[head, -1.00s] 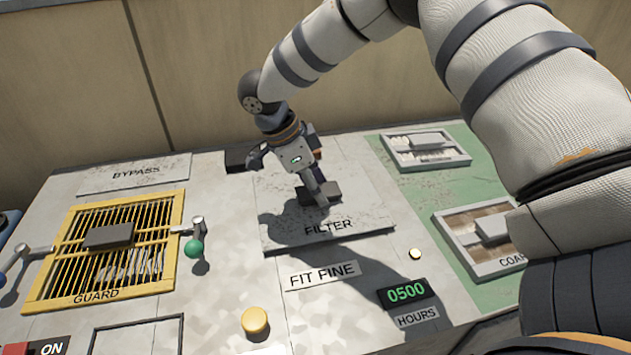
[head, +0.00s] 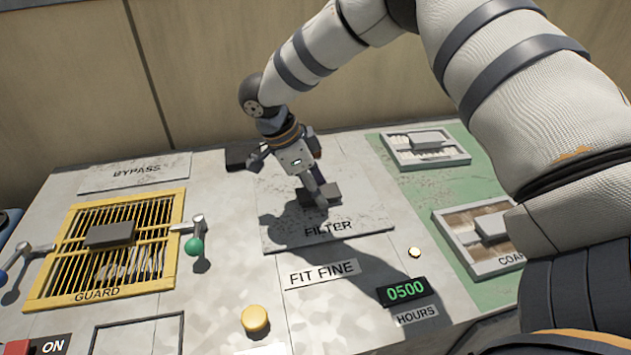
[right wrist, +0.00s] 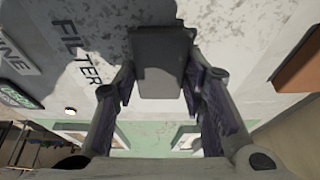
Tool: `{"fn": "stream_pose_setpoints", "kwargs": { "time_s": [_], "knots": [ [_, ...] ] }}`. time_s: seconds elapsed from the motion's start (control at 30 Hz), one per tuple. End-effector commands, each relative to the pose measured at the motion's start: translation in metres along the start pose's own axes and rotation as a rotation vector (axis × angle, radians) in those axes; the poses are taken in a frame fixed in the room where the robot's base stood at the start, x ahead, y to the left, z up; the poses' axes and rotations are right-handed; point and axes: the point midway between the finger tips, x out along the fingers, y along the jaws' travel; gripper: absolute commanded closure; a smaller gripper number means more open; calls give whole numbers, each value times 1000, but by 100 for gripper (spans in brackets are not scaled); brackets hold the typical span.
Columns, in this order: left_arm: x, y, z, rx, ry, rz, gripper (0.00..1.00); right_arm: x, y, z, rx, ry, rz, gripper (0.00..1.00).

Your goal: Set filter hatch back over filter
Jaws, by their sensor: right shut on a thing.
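The filter hatch (head: 345,222) is a flat, scuffed grey plate marked FILTER, lying on the panel in the middle of the head view. Its dark block handle (head: 333,190) stands on top. My right gripper (head: 318,204) comes down from above and is shut on that handle. In the right wrist view, its two fingers (right wrist: 160,92) stand either side of the handle (right wrist: 160,62). Whatever is under the hatch is hidden, so I cannot tell how it sits on the filter. My left gripper is not in view.
A yellow guard grille (head: 104,250) with a handle and side latches lies to the left, below the BYPASS plate (head: 135,172). Two filters, one white (head: 425,150) and one brown (head: 480,238), lie on the green area at right. A yellow button (head: 255,320) stands in front.

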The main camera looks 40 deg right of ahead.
Motion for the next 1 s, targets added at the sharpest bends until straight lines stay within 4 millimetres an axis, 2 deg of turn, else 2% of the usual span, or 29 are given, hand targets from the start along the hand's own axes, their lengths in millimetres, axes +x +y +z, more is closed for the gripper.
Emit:
{"fn": "stream_pose_setpoints", "kwargs": {
  "time_s": [0.63, 0.67, 0.73, 0.77, 1.0],
  "knots": [
    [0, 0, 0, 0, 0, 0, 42, 2, 0, 1, 0, -1, -2, 100],
    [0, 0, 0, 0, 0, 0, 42, 2, -1, 1, 0, -1, -2, 60],
    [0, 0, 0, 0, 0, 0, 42, 2, -1, 1, 0, -1, -2, 44],
    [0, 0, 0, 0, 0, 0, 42, 2, -1, 1, 0, -1, -2, 39],
    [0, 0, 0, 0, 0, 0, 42, 2, 0, 1, 0, 0, -1, 39]
  ]
}}
